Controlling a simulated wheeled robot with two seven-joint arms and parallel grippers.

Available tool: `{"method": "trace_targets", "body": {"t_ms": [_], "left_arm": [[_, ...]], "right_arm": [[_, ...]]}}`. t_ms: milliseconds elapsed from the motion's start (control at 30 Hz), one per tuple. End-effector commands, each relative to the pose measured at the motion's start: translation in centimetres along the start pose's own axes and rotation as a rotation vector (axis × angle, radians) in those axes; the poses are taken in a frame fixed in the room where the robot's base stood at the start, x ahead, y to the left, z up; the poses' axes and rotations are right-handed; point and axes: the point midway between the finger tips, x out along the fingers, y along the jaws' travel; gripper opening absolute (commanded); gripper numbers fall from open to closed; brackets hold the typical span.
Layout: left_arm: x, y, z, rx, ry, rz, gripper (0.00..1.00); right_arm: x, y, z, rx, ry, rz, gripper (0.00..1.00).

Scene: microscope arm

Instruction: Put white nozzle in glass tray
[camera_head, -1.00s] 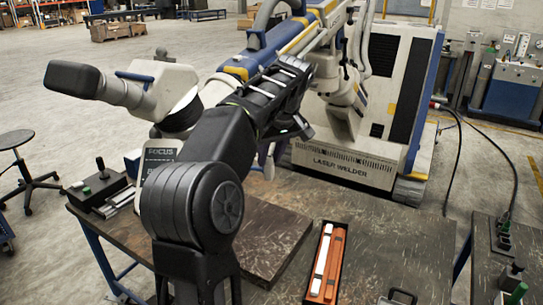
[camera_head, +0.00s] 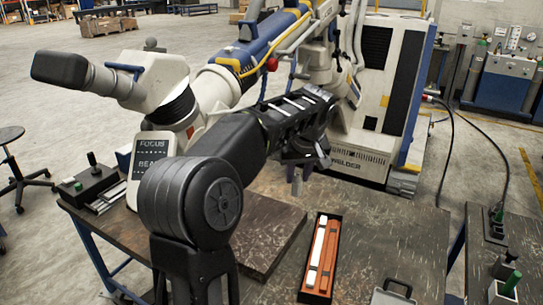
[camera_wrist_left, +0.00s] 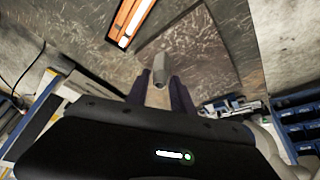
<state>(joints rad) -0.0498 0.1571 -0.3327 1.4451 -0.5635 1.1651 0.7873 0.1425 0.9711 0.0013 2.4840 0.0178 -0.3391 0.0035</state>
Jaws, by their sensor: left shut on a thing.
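My left gripper (camera_head: 297,186) hangs above the work table, right of the arm's big black joint; it also shows in the left wrist view (camera_wrist_left: 160,88). Its two dark fingers are shut on a pale, tapered piece, the white nozzle (camera_wrist_left: 160,70), whose tip points away from the wrist. In the head view the nozzle is too small to tell clearly from the fingers. A narrow black tray (camera_head: 309,291) holding white and orange bars lies on the table; I cannot tell whether it is the glass tray. My right gripper is out of view.
A dark metal plate (camera_head: 262,240) lies left of the black tray. A control box (camera_head: 90,183) sits at the left corner. A grey case (camera_head: 392,296) is at the front right.

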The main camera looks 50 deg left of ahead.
Motion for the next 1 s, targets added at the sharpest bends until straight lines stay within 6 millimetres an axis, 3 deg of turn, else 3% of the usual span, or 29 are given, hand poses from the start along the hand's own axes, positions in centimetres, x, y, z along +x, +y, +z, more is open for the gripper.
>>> {"method": "trace_targets", "body": {"t_ms": [100, 300, 500, 600, 700, 1000], "left_arm": [[3.7, 5.1, 5.2, 0.199, -0.007, 0.078, 0.00], [8.0, 12.3, 15.9, 0.547, -0.007, 0.223, 0.00], [9.8, 15.8, 25.1, 0.798, -0.003, 0.329, 0.00], [10.2, 16.4, 27.6, 0.865, -0.001, 0.357, 0.00], [10.2, 16.6, 28.8, 0.895, 0.000, 0.371, 0.00], [10.2, 16.7, 28.9, 0.899, 0.000, 0.373, 0.00]], "right_arm": [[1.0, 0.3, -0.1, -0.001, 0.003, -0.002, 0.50], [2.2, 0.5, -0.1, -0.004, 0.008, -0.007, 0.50], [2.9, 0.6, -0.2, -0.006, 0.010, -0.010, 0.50], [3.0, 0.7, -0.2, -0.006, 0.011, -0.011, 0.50], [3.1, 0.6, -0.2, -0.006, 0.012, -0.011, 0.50], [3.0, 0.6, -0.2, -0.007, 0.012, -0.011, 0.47]]}}
